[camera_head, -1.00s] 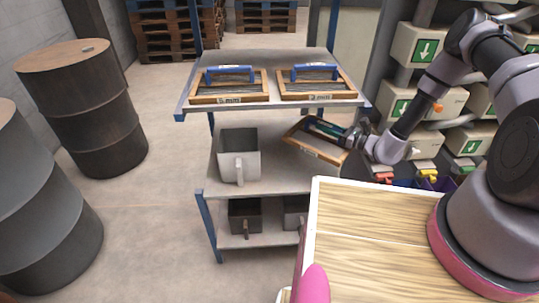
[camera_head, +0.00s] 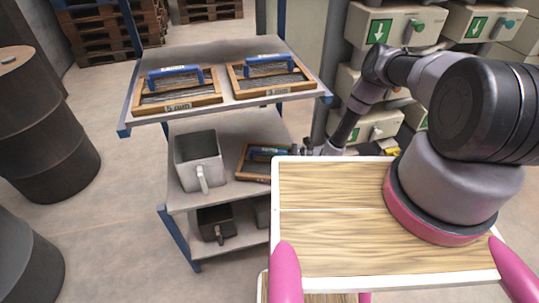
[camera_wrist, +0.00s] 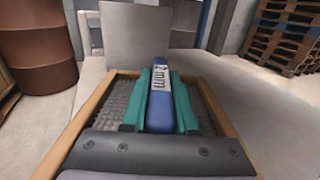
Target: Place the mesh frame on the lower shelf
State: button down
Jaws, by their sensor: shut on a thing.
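The mesh frame (camera_wrist: 222,112) has a wooden rim, grey mesh and a blue handle (camera_wrist: 161,70) marked "2mm". My gripper (camera_wrist: 161,90) is shut on this handle, with a teal finger on each side. In the head view the frame (camera_head: 246,173) is at the right of the middle shelf (camera_head: 215,200), beside a grey scoop (camera_head: 199,160). It looks nearly level, at or just above the shelf surface; contact is not clear. My tabletop hides its right part and some of my gripper.
Two similar frames, a 5 mm one (camera_head: 178,105) and another (camera_head: 272,90), lie on the top shelf (camera_head: 215,52) above. Dark containers (camera_head: 216,222) stand on the bottom shelf. Dark drums (camera_head: 40,130) stand at left. Labelled bins (camera_head: 400,27) are behind my arm.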

jog(key=shift+f, duration=0.65)
jog(key=c, duration=0.7)
grip_release()
jog(key=shift+f, duration=0.1)
jog(key=shift+d, duration=0.3)
jog(key=d, duration=0.3)
jog(key=s+d, duration=0.1)
jog(key=d, duration=0.7)
jog(key=shift+s, duration=0.15)
jog(key=shift+d, duration=0.2)
